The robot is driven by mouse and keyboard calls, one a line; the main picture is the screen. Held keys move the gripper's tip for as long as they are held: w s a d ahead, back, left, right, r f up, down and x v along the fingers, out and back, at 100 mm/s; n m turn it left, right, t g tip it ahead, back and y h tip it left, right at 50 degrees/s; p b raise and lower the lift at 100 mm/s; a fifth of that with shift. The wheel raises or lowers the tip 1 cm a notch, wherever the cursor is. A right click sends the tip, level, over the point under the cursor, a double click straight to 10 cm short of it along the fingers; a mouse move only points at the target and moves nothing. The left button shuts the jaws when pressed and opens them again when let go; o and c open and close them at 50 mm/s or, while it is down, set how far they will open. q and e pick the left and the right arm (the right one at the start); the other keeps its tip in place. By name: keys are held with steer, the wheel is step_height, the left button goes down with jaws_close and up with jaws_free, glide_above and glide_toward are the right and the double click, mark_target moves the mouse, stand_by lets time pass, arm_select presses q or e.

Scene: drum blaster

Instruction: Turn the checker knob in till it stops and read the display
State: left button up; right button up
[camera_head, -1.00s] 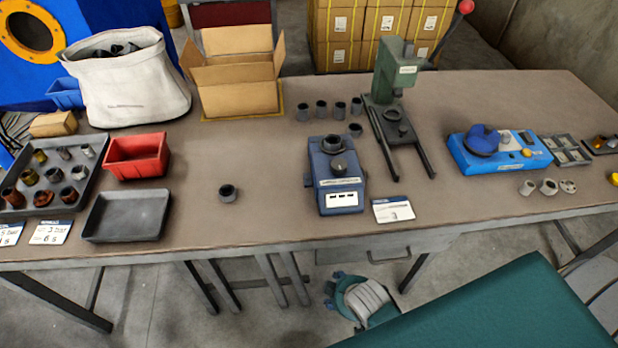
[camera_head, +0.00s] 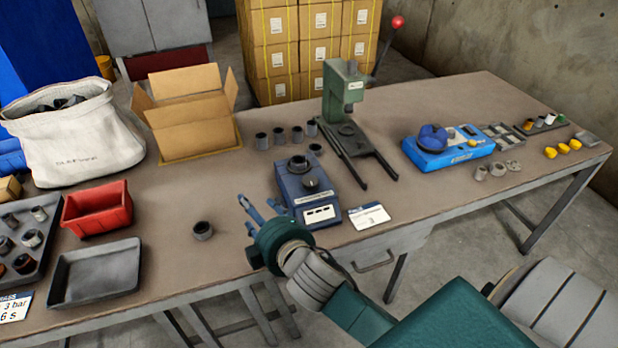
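A dark blue box (camera_head: 296,196), which looks like the checker, stands mid-table near the front edge. A round dark knob (camera_head: 311,181) is on its top, with a second round part (camera_head: 298,163) behind it. A white panel with small dark windows (camera_head: 320,213) is on its front; I cannot read any figures. My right gripper (camera_head: 263,207) is left of the box and in front of it, apart from the knob, with its blue fingers spread and nothing between them. My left gripper is not in view.
A white card (camera_head: 369,215) lies right of the box. A green press (camera_head: 348,110) and several dark rings stand behind. A bright blue device (camera_head: 447,148) is farther right. A red bin (camera_head: 97,208) and grey tray (camera_head: 95,273) are left.

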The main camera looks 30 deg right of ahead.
steer(key=w+a+r+n+t+y, duration=0.2)
steer(key=w+a+r+n+y, duration=0.25)
steer(key=a+r+n, duration=0.35)
steer(key=w+a+r+n+t+y, duration=0.35)
steer(key=a+r+n+y, duration=0.25)
steer(key=r+n, duration=0.4)
steer(key=s+a+n+g+y, duration=0.1)
steer(key=a+n+g+y, duration=0.7)
steer(key=n, duration=0.8)
steer(key=n+g+h, duration=1.2)
steer(key=n+h, duration=0.3)
steer(key=h, duration=0.3)
glide_above(310, 180)
step_height(310, 180, down, 10)
step_height(310, 180, down, 11)
steer(key=shift+r+p, duration=0.2)
steer(key=shift+p, duration=0.7)
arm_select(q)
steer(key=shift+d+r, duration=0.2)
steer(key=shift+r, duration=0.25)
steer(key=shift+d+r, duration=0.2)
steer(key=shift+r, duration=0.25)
